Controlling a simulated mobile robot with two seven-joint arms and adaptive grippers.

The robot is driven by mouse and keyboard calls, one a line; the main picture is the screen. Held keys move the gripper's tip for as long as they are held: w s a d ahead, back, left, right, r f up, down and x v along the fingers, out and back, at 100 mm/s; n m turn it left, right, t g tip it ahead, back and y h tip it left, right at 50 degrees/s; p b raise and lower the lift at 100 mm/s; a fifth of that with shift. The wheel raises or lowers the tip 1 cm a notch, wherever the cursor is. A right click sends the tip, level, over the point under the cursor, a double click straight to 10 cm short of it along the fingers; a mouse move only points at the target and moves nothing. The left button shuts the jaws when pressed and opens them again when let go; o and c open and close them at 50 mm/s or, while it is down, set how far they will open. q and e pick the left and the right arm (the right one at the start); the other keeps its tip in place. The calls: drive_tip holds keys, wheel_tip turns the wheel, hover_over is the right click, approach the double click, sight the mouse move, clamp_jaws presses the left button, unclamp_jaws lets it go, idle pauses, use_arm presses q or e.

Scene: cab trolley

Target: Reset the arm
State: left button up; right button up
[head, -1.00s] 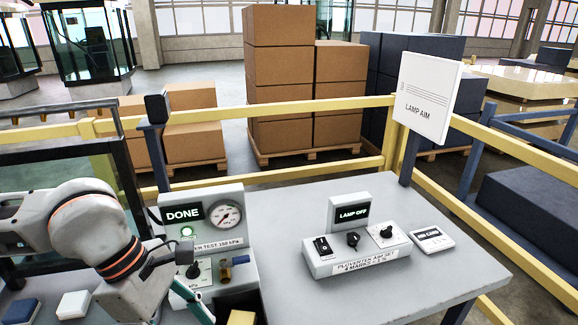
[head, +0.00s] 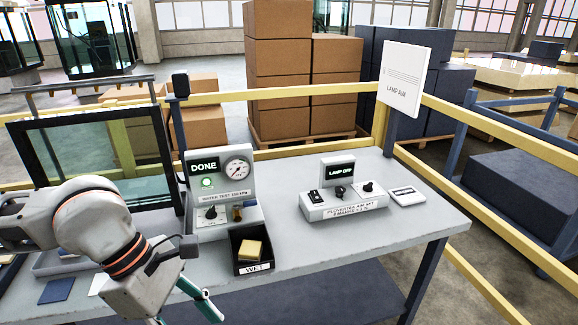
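My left arm comes in from the left, and my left gripper (head: 185,308) hangs at the bottom edge, below and in front of the water test panel. Its teal fingers are cut off by the frame, so I cannot tell whether it is open or shut. My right gripper is not in view. The water test panel (head: 236,197) reads DONE, with a green light and a round gauge. The lamp panel (head: 343,204) reads LAMP OFF and carries a rocker switch and two knobs.
A black bin labelled WET (head: 252,268) holds a yellow sponge (head: 251,250) near my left gripper. A framed glass pane (head: 100,160) stands behind my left arm. The table's right side (head: 400,225) is mostly clear. Yellow rails (head: 490,143) run behind and right.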

use_arm(q)
drive_tip(key=s+d+r+n+g+h, duration=0.2)
drive_tip(key=s+d+g+h, duration=0.25)
drive_tip(key=d, duration=0.75)
drive_tip(key=w+d+r+n+t+h, duration=0.4)
drive_tip(key=d+r+n+h, duration=0.55)
drive_tip(key=n+h, duration=0.2)
drive_tip(key=w+a+f+n+t+y, duration=0.3)
drive_tip(key=w+a+f+n+t, duration=0.2)
drive_tip(key=w+n+t, duration=0.45)
drive_tip(key=w+a+f+n+t+y, duration=0.4)
drive_tip(key=n+t, duration=0.3)
drive_tip(key=n, duration=0.5)
drive_tip(key=a+f+n+t+y, duration=0.1)
drive_tip(key=a+f+n+y, duration=0.5)
drive_tip(key=f, duration=0.5)
drive_tip(key=s+a+f+n+g+y, duration=0.1)
drive_tip(key=s+a+f+n+y, duration=0.1)
drive_tip(key=f, duration=0.6)
drive_tip(key=s+a+f+n+g+y, duration=0.1)
drive_tip(key=s+a+f+n+g, duration=0.1)
drive_tip(key=s+a+f+n, duration=0.2)
drive_tip(key=s+a+f+n+g+y, duration=0.2)
drive_tip(key=s+a+f+n, duration=0.2)
drive_tip(key=f, duration=0.8)
drive_tip(key=s+a, duration=0.2)
drive_tip(key=s, duration=0.1)
drive_tip(key=shift+s+a+f+y, duration=0.25)
drive_tip(key=shift+f+y, duration=0.05)
drive_tip(key=shift+f, duration=0.05)
